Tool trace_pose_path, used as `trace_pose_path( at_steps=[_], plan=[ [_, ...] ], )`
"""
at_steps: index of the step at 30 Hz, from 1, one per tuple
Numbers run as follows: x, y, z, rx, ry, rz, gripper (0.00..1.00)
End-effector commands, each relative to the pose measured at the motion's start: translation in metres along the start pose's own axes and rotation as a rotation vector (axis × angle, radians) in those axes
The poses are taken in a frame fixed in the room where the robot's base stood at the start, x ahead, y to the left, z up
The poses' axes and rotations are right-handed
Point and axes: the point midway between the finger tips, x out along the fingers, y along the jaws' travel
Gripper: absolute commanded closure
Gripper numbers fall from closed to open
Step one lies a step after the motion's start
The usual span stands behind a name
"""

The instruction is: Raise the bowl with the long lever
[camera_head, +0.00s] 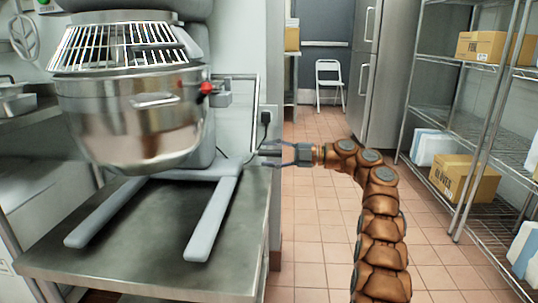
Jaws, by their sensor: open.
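The steel bowl (140,120) hangs in the grey stand mixer (200,45) at the left, under a wire guard (125,45), above the two feet of the mixer base. A thin, long bar (255,105) runs steeply down at the mixer's right side; it looks like the long lever, but its lower end is hard to make out near my fingers. A red knob (206,87) sits by the bowl's right rim. My gripper (268,154) is open, pointing left, close to the bar's lower end. I cannot tell whether it touches the bar.
The mixer stands on a steel table (150,235). A black socket with a cord (265,118) is on the wall end behind my gripper. Wire shelves (470,130) with boxes stand at the right. The tiled floor (315,230) between is clear, with a white folding chair (329,80) far back.

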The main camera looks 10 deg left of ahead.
Motion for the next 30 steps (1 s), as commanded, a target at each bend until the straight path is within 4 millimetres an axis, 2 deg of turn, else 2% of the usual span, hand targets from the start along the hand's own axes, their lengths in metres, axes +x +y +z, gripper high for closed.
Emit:
trace_pose_path(
  at_steps=[5, 18, 30],
  plan=[
    [-0.007, 0.0, 0.0, 0.0, -0.001, 0.001, 0.51],
    [-0.059, 0.001, 0.0, 0.0, -0.002, 0.001, 0.51],
    [-0.075, 0.0, 0.001, 0.0, -0.001, 0.0, 0.51]
  ],
)
